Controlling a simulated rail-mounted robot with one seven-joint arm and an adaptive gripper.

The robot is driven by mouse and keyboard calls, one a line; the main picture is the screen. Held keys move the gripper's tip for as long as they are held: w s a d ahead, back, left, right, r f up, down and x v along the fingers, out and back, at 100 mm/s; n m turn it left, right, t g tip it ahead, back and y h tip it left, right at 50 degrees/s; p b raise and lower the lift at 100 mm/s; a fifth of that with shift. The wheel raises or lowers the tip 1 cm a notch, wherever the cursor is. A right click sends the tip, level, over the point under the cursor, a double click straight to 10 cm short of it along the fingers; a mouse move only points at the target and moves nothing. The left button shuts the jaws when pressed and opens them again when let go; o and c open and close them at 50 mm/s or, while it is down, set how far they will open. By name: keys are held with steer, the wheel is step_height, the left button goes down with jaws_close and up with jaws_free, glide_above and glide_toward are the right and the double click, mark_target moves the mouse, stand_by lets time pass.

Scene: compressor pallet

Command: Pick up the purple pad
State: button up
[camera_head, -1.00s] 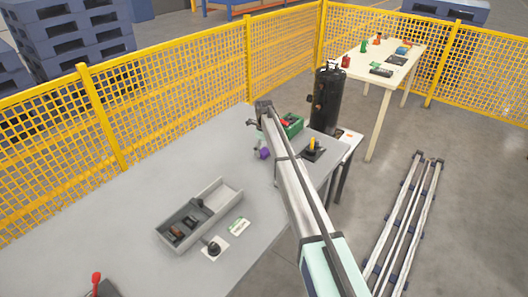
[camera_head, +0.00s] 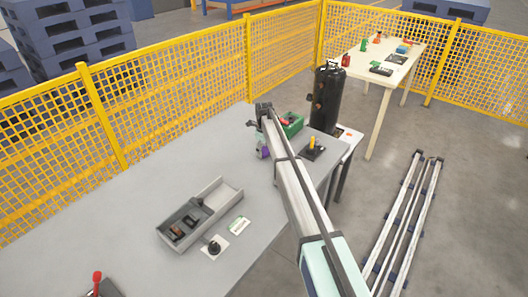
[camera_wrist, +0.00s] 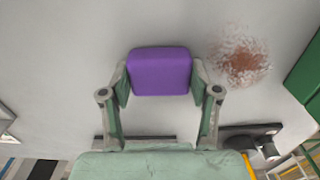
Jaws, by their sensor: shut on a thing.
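The purple pad (camera_wrist: 160,72) is a rounded block between the two fingers of my gripper (camera_wrist: 159,82) in the wrist view. The fingers are shut on its left and right sides. In the head view the purple pad (camera_head: 264,152) shows as a small patch below the arm's far end, partly hidden by my gripper (camera_head: 259,148). How far it is above the grey table (camera_head: 120,190) is hard to tell.
A green bin (camera_head: 292,124) stands close to the right of my gripper. A black cylinder (camera_head: 327,98) stands behind it. A grey tray (camera_head: 228,194) with dark parts lies nearer. A reddish-brown stain (camera_wrist: 243,64) marks the surface right of the pad.

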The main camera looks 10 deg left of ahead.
mark_target(264, 150)
step_height(264, 150, up, 20)
steer(key=b, duration=0.5)
steer(key=shift+f, duration=0.1)
steer(key=shift+o, duration=1.3)
steer(key=c, duration=0.3)
steer(key=shift+s+p, duration=0.1)
steer(key=shift+p, duration=0.3)
